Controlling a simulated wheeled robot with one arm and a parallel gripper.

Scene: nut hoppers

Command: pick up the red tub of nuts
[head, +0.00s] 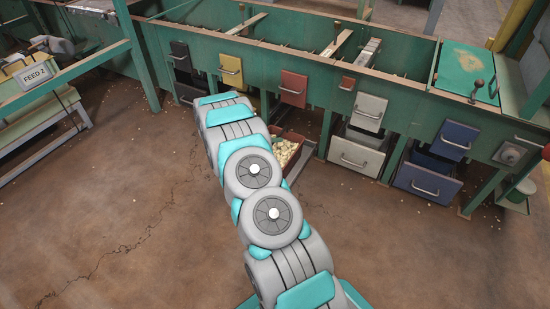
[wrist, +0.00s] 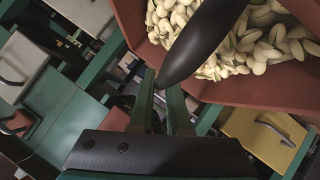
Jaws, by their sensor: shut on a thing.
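The red tub (head: 298,137) shows in the head view just right of my arm, in front of the green hopper frame. It holds pale nuts, and my arm hides its left part. In the wrist view the red tub (wrist: 226,91) fills the upper right, with nuts heaped inside. A dark, thick handle (wrist: 205,38) crosses in front of the nuts. My gripper (wrist: 163,84) has its green fingers closed on the lower end of this handle. The head view hides my gripper behind the arm. I cannot tell whether the tub touches the floor.
The green hopper bench (head: 300,60) runs across the back, with yellow, red, white and blue flaps. A white drawer (head: 356,154) and a blue drawer (head: 427,181) stand open below, right of the tub. A FEED 2 stand (head: 40,77) is at left. The front floor is clear.

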